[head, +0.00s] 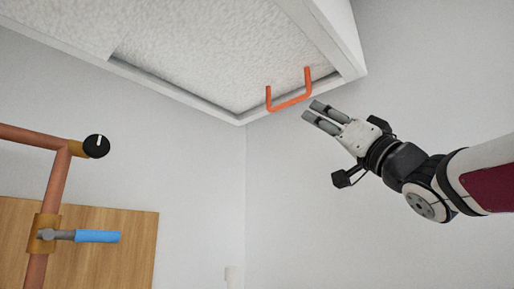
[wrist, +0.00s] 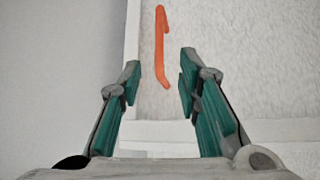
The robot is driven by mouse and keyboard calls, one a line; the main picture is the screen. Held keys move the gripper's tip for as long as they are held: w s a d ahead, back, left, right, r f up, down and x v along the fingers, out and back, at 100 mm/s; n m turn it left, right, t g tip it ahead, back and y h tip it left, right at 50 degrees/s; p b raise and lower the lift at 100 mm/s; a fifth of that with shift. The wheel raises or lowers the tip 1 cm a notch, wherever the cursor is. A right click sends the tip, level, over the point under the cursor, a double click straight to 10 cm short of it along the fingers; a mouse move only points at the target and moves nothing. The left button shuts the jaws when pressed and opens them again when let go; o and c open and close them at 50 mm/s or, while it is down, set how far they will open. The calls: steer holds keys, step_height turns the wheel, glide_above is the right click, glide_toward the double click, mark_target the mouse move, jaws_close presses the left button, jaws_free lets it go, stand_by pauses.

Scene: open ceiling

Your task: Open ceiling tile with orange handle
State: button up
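The ceiling tile (head: 215,50) is a white textured panel in a pale frame at the top of the head view; it also fills the right of the wrist view (wrist: 250,70). Its orange handle (head: 291,103) is a U-shaped bar hanging from the tile near the frame's corner. My gripper (head: 313,111) is just right of and below the handle, pointing up and left. In the wrist view my gripper (wrist: 158,80) is open and empty, and the handle (wrist: 161,50) shows beyond and between the fingertips. It appears apart from both fingers.
Copper pipes (head: 55,185) with a black knob (head: 96,146) and a blue-handled valve (head: 97,237) stand at the left. A wooden panel (head: 120,250) is behind them. White walls meet in a corner below the tile. The space around my gripper looks clear.

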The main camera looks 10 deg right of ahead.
mark_target(291, 100)
steer(key=p+x, duration=0.3)
steer(key=x, duration=0.9)
steer(key=shift+w+r, duration=0.1)
jaws_close()
